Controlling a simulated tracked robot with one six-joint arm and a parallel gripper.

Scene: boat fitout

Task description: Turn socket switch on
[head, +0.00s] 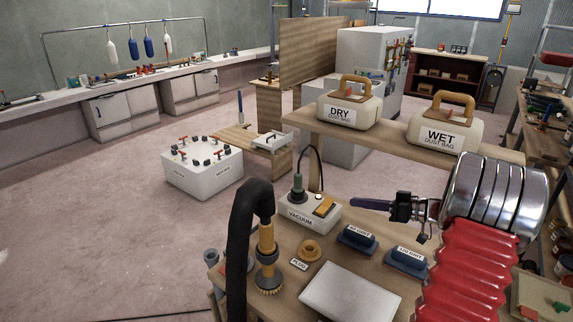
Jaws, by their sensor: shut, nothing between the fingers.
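A white socket box labelled VACUUM (303,214) sits on the wooden workbench (395,262). I cannot tell the switch's position at this size. My gripper (355,203) is shut and empty, with its dark blue fingers pointing left. In the picture its tips are just right of the switch, apart from it; the height gap is unclear.
A black hose with a yellow nozzle (266,240) stands left. A yellow ring (310,249), two blue blocks (356,239) (406,262) and a white panel (349,293) lie on the bench. DRY (340,114) and WET (440,137) dust bags stand on a shelf behind.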

